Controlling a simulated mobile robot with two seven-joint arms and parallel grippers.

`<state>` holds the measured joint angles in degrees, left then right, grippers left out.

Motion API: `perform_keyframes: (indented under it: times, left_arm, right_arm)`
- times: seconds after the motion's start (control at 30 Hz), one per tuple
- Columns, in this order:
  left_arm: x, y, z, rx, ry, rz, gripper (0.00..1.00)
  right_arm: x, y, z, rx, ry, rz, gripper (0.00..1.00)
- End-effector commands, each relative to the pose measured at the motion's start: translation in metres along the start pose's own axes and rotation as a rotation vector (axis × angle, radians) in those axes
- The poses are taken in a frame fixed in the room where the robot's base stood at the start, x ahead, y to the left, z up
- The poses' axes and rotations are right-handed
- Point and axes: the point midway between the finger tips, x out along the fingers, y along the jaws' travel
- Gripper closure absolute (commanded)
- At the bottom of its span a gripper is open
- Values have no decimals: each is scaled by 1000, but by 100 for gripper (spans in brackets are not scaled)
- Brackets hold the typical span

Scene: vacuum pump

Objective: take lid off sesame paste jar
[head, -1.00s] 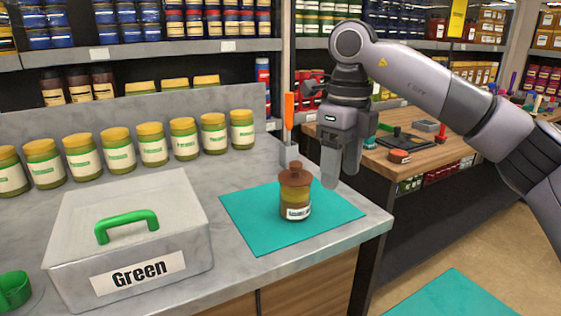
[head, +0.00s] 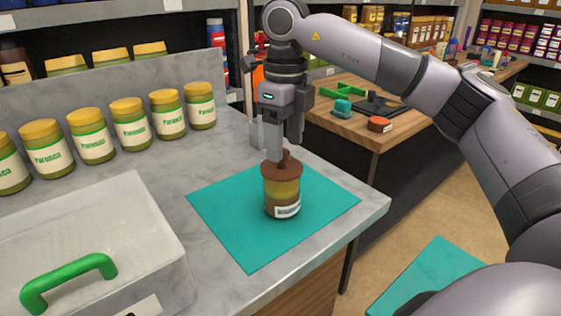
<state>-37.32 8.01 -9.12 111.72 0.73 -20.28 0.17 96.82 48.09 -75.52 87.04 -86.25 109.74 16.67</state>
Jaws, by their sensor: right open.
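The sesame paste jar (head: 282,192) stands upright on a teal mat (head: 240,240) on the grey counter. It has a yellow-brown body, a white label low on its side and a brown lid (head: 272,174) with a knob (head: 286,158) on top. The lid sits on the jar. My right gripper (head: 284,150) points down directly above the lid, open, with its fingertips at the height of the knob. One finger hides part of the lid's far left side. I cannot tell whether the fingers touch the knob. My left gripper is not in view.
A grey box (head: 140,215) with a green handle (head: 70,280) stands at the left front. A row of yellow-lidded jars (head: 130,122) lines the counter's back. An orange-handled tool's holder is partly hidden behind my gripper. A wooden table (head: 350,120) stands behind at right.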

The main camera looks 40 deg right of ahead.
Motion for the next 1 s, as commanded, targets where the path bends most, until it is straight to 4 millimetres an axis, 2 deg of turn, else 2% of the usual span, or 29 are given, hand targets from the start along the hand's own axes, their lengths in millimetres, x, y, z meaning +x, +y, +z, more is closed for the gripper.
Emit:
perform_keyframes:
  times: [0.1, 0.2, 0.47, 0.57, 0.6, 0.67, 1.0]
  left_arm:
    - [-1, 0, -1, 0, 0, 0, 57]
    - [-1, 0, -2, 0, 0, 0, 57]
    - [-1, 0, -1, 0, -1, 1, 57]
    - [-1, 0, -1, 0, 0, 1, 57]
    - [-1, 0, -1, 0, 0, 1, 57]
    - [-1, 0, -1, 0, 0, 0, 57]
    - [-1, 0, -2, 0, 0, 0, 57]
  right_arm:
    - [18, 0, 0, 1, 3, 0, 38]
    - [27, 0, 1, 0, 1, 1, 38]
    - [30, 0, 1, 0, 0, 0, 38]
    - [30, 0, 1, 0, 0, 0, 67]
    - [30, 0, 1, 0, 0, 1, 80]
    - [30, 0, 1, 0, 0, 1, 96]
    - [29, 0, 1, 0, 0, 0, 97]
